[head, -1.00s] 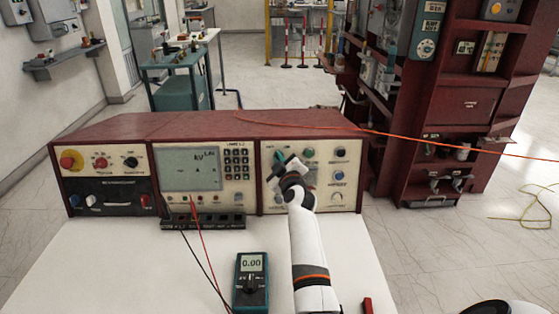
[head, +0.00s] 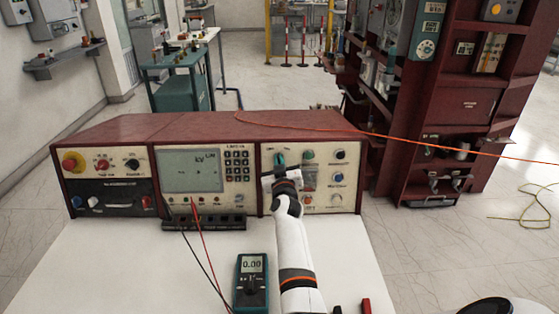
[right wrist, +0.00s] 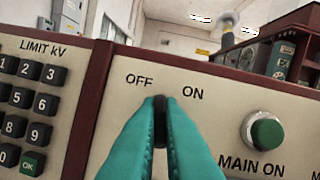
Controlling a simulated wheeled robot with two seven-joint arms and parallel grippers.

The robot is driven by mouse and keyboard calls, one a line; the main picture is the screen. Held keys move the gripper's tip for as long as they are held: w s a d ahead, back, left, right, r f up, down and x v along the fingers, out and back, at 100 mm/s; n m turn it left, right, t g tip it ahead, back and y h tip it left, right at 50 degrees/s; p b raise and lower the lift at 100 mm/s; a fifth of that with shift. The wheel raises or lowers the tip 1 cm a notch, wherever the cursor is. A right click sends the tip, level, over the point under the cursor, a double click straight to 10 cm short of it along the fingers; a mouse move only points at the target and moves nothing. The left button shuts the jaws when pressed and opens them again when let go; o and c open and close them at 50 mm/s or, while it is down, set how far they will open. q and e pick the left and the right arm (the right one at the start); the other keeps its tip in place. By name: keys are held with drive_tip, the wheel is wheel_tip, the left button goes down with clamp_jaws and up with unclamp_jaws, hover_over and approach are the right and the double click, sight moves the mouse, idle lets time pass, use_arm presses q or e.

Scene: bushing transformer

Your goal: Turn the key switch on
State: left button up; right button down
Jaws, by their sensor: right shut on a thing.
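The key switch (right wrist: 160,120) is a dark knob on the cream right-hand panel of the red console (head: 200,124). My right gripper (head: 279,158) is at the upper left of that panel in the head view. In the right wrist view its teal fingers (right wrist: 160,108) are shut on the key switch, one on each side. The knob's visible edge points up between the OFF label (right wrist: 139,80) and the ON label (right wrist: 193,93). The fingers hide most of the knob. My left gripper is not in view.
A green MAIN ON button (right wrist: 267,134) is to the right of the fingers. A multimeter (head: 251,281) lies on the white table (head: 120,270) beside my right forearm. Red and black leads run from the console. An orange cable (head: 400,137) crosses the console's top right.

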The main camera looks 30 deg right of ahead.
drive_tip(key=m+g+h+p, duration=0.1)
drive_tip(key=m, duration=0.3)
drive_tip(key=m+g+h+p, duration=0.1)
drive_tip(key=m, duration=0.4)
drive_tip(key=m+g+h+p, duration=0.2)
drive_tip(key=m, duration=0.3)
drive_tip(key=shift+w+a+r, duration=0.1)
drive_tip(key=shift+a, duration=0.05)
drive_tip(key=shift+m, duration=0.4)
drive_tip(key=c, duration=1.6)
unclamp_jaws()
